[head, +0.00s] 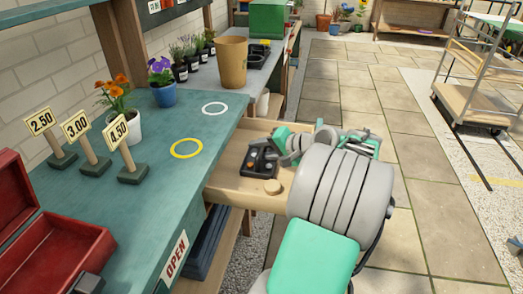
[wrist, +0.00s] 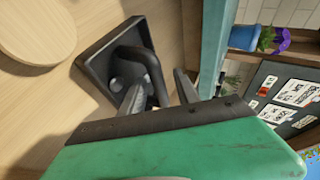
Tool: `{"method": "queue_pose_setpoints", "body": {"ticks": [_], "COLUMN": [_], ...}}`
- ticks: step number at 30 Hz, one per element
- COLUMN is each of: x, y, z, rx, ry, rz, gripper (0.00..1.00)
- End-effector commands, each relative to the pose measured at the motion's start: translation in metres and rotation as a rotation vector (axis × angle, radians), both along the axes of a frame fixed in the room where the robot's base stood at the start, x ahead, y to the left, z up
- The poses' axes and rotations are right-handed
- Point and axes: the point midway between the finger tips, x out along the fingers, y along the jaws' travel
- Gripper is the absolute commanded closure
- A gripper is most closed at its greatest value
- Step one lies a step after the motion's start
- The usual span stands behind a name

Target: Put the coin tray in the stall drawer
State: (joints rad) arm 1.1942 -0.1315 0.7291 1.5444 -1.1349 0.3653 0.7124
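The coin tray (head: 261,162) is small and black, with coins in its compartments. It sits inside the pulled-out wooden stall drawer (head: 228,184), left of my gripper (head: 285,150). In the wrist view the dark tray (wrist: 95,68) rests on pale wood, with its black looped handle (wrist: 155,70) standing up. My gripper (wrist: 160,88) has its fingers apart, one on each side of the handle's near bar, with a visible gap to the right finger. My arm hides part of the drawer's right side in the head view.
The green stall counter (head: 150,190) lies left of the drawer, with price signs (head: 85,145), potted flowers (head: 162,85), a yellow ring (head: 187,149), a white ring (head: 214,108) and an open red box (head: 50,235). A wheeled trolley (head: 480,90) stands on paving at right.

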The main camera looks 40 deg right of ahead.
Motion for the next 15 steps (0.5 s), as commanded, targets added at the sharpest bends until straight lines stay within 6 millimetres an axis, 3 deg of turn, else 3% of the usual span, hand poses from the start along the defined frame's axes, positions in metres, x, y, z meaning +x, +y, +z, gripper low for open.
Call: {"method": "queue_pose_setpoints", "body": {"ticks": [15], "x": [-0.091], "y": [-0.021], "z": [0.059], "rx": [-0.001], "ry": [-0.001], "rz": [-0.004], "gripper": [0.62]}}
